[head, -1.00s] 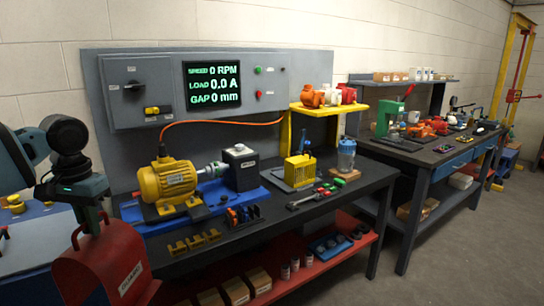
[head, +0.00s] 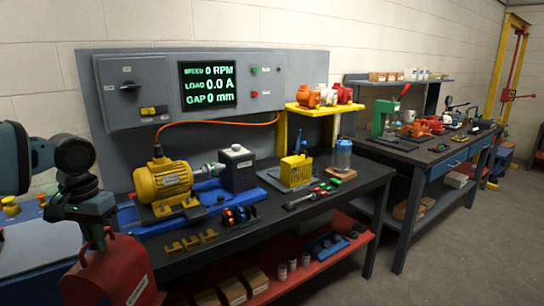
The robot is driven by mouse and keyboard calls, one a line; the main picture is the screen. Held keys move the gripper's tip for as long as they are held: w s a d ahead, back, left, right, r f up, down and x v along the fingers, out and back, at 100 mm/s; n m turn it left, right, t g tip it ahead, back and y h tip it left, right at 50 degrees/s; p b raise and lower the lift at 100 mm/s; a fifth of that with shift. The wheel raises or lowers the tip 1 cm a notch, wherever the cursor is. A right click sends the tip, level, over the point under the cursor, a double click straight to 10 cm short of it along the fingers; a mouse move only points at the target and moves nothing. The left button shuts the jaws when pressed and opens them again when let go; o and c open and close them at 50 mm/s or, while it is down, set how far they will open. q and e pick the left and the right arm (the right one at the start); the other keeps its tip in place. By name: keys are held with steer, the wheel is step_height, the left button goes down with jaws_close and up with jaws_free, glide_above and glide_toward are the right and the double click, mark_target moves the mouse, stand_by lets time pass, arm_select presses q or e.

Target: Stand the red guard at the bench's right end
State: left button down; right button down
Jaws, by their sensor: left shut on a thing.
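The red guard (head: 108,276) is a red rounded cover with a white label and a handle on top, at the lower left. My left gripper (head: 104,240) is shut on its handle and holds it in front of the bench's left end. The guard's lower part is cut off by the picture's edge. The bench (head: 290,222) has a dark top; at its right end stand a clear jar with a blue lid (head: 342,156) on a wooden base and a yellow stand (head: 335,110). My right gripper is not in view.
A yellow motor (head: 163,184) coupled to a dark grey block (head: 238,169) stands on a blue base. Yellow brackets (head: 192,243) and a tool rack (head: 240,215) lie in front. A red lower shelf (head: 312,266) holds boxes and cans. Open floor (head: 450,240) lies to the right.

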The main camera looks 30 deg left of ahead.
mark_target(128, 272)
arm_select(q)
steer(key=d+f, duration=0.2)
steer(key=w+d+f, duration=0.1)
steer(key=d+f, duration=0.1)
steer(key=w+d+f, duration=0.1)
steer(key=f, duration=0.1)
steer(key=shift+d+f, duration=0.25)
steer(key=shift+d, duration=0.15)
steer(key=w+d+f+m, duration=0.2)
steer(key=d+f, duration=0.1)
steer(key=d, duration=1.1)
steer(key=w+d+f+m, duration=0.2)
steer(key=d+f, duration=0.1)
steer(key=d, duration=1.2)
steer(key=shift+w+d, duration=0.15)
steer(key=shift+d, duration=0.05)
steer(key=shift+f, duration=0.2)
steer(key=s+f, duration=0.4)
steer(key=f, duration=1)
steer(key=shift+f, duration=0.4)
steer(key=shift+w, duration=0.15)
